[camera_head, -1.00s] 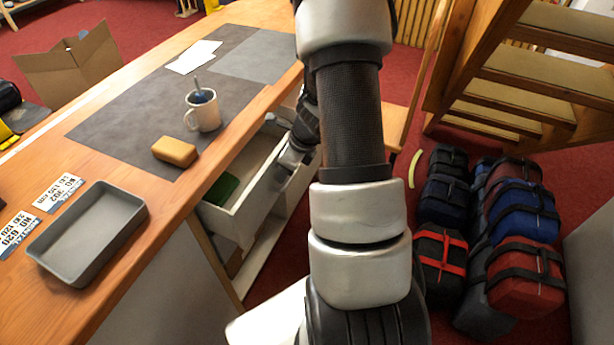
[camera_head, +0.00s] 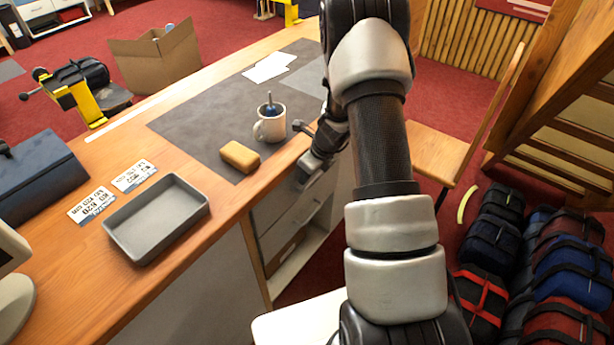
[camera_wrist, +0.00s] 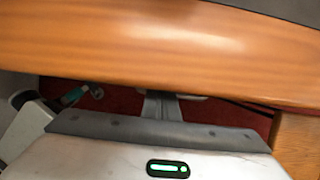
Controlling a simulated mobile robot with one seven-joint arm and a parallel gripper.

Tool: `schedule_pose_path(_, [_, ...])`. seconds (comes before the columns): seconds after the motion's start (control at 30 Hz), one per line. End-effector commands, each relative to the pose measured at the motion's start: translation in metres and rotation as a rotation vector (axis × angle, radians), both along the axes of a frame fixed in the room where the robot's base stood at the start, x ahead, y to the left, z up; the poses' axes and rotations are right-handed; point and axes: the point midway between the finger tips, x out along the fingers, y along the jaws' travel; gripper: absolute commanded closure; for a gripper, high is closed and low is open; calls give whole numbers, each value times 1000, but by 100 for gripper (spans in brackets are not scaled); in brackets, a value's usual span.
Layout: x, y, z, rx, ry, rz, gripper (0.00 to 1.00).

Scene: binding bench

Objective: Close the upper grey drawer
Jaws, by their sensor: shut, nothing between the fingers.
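The upper grey drawer (camera_head: 284,207) is in the bench front below the wooden top. Its front looks flush or nearly flush with the drawer front below it, and its inside does not show. My gripper (camera_head: 303,181) is at the bench edge, close against the right part of the drawer front. I cannot tell whether it touches. In the wrist view my gripper's fingers (camera_wrist: 162,105) are together and empty, pointing under the bench edge, with the drawer hidden.
The bench top (camera_head: 219,189) holds a mug (camera_head: 270,127), a yellow-brown block (camera_head: 240,156) and a grey tray (camera_head: 156,222). A wooden chair (camera_head: 440,150) stands right of my arm. Several dark, blue and red bags (camera_head: 580,275) lie on the floor at right.

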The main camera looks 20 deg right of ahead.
Motion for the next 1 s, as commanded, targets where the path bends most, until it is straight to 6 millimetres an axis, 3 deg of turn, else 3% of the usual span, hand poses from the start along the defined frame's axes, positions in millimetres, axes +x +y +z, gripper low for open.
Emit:
schedule_pose_path(0.03, [7, 5, 3, 3, -13, 4, 100])
schedule_pose_path(0.23, [8, 5, 7, 4, -17, 5, 100])
schedule_pose_path(0.37, [4, 2, 22, 3, -20, 5, 100])
schedule_pose_path(0.8, [-35, -23, 116, 0, -12, 1, 100])
schedule_pose_path(1.0, [-48, -32, 148, 0, -7, 1, 100])
